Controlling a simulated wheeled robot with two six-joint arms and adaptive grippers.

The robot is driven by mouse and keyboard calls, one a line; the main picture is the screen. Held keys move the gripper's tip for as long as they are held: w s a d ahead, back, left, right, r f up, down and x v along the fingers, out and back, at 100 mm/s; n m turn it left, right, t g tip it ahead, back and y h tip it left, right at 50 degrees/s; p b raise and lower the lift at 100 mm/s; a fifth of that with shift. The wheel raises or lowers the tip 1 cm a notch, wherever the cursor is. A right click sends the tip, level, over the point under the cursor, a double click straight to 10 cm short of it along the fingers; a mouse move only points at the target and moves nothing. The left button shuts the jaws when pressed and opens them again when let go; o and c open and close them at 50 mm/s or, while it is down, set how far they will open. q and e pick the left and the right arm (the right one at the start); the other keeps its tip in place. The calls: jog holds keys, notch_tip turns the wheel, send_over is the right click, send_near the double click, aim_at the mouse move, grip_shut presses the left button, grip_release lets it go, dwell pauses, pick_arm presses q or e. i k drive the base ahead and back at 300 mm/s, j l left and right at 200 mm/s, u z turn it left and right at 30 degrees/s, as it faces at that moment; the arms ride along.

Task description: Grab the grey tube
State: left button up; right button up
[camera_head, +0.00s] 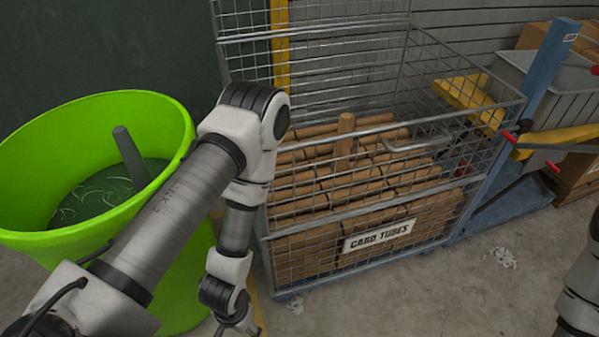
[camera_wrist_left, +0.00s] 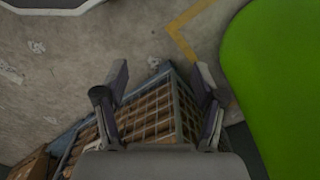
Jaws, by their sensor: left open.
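The grey tube (camera_head: 130,155) leans inside the large green bin (camera_head: 188,265) at the left of the head view, its upper end standing above the dark contents. My left arm crosses in front of the bin. My left gripper (camera_head: 242,326) hangs low at the bottom edge of the head view, between the bin and the wire cage, away from the tube. In the left wrist view my left gripper (camera_wrist_left: 162,82) is open with nothing between its fingers. The green bin (camera_wrist_left: 280,75) also shows there at the right; the tube is not visible in it.
A wire cage (camera_head: 363,217) of brown cardboard tubes, labelled "CARD TUBES", stands right of the bin. A blue post (camera_head: 546,75) and a grey crate (camera_head: 572,95) are further right. Bare concrete floor (camera_head: 440,300) lies in front. Part of my right arm shows at the right edge.

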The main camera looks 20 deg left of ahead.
aim_at(140, 173)
jog(key=u, duration=1.9)
jog(key=j+z, duration=0.4)
jog(key=i+l, duration=0.05)
